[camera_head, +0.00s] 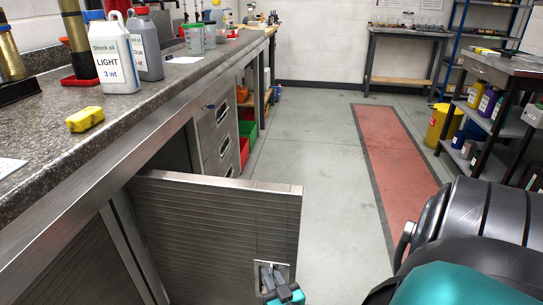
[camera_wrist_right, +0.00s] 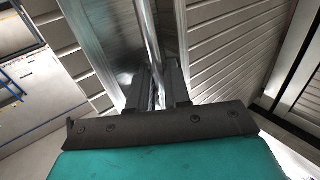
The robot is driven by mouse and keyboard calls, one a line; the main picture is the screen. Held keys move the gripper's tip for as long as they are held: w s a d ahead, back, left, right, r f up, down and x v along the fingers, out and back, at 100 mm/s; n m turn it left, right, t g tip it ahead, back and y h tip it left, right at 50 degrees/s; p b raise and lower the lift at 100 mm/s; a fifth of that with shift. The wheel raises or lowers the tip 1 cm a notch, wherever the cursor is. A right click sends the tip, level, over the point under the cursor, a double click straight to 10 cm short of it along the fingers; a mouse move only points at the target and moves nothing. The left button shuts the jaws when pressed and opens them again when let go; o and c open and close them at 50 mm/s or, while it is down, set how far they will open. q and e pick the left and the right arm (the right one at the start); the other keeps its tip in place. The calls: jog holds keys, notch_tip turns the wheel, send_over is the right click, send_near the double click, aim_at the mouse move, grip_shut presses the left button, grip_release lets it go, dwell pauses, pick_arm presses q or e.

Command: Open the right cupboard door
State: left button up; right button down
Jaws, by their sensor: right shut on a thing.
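The right cupboard door (camera_head: 215,215) is a grey ribbed metal panel under the workbench. It stands swung out from the cabinet front into the aisle. A recessed handle (camera_head: 283,268) sits near its free lower right edge. My right gripper (camera_head: 276,284) is at this handle, with its dark fingers in the recess. In the right wrist view my right gripper (camera_wrist_right: 157,88) is shut on the bright metal handle bar (camera_wrist_right: 150,40), beside the ribbed door face (camera_wrist_right: 235,45). My left gripper is not in view.
The stone-topped workbench (camera_head: 150,95) carries a white shock oil bottle (camera_head: 112,60) and a yellow block (camera_head: 85,119). Drawers (camera_head: 215,130) and coloured bins stand beyond the door. The grey floor (camera_head: 310,160) right of the door is clear, with a red floor strip (camera_head: 390,150).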

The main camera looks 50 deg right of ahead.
jog(key=shift+w+a, duration=0.1)
jog(key=c, duration=1.2)
grip_release()
jog(key=shift+c, duration=0.2)
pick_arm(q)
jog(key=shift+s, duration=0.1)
pick_arm(e)
jog(key=shift+s, duration=0.2)
